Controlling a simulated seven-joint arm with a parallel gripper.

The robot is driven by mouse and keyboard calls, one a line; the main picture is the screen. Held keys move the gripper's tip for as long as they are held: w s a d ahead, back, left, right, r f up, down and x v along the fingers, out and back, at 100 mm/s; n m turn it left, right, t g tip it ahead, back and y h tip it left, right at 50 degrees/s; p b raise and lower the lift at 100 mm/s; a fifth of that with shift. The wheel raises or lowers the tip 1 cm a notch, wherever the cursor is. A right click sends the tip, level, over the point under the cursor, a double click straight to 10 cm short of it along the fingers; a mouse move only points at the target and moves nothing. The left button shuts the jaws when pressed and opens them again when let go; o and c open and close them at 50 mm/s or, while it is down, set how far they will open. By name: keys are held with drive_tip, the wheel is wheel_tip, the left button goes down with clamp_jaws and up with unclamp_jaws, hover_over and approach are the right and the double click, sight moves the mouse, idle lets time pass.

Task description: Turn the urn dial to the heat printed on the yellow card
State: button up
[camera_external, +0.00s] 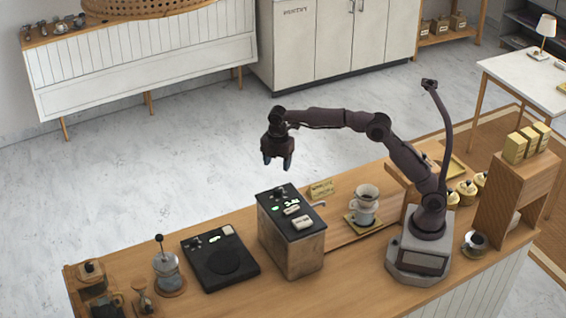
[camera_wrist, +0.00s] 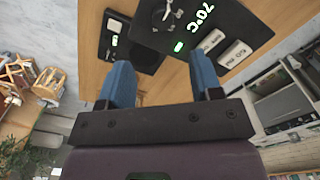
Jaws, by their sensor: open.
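The urn (camera_external: 290,242) is a box with a black top and brown sides, standing mid-counter. Its top (camera_wrist: 225,15) shows at the upper right of the wrist view, with a green readout of 70°C. A round dark dial (camera_wrist: 166,14) with a pale pointer sits there, partly cut by the frame edge. The yellow card (camera_external: 321,188) stands behind the urn; its print is too small to read. My gripper (camera_external: 277,163) is open and empty, above and apart from the urn. Its blue fingertips (camera_wrist: 162,82) show in the wrist view.
A flat black scale (camera_external: 220,262) lies left of the urn, with a glass press (camera_external: 167,272) beyond it. A white cup dripper (camera_external: 365,204) stands right of the urn. A wooden shelf (camera_external: 518,200) stands at the right. The air around my gripper is clear.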

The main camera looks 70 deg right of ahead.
sight(278, 189)
wheel_tip(278, 189, down, 11)
drive_tip(key=n, duration=0.3)
drive_tip(key=shift+s+r+n, duration=0.1)
drive_tip(key=shift+n, duration=0.3)
drive_tip(key=c, duration=0.9)
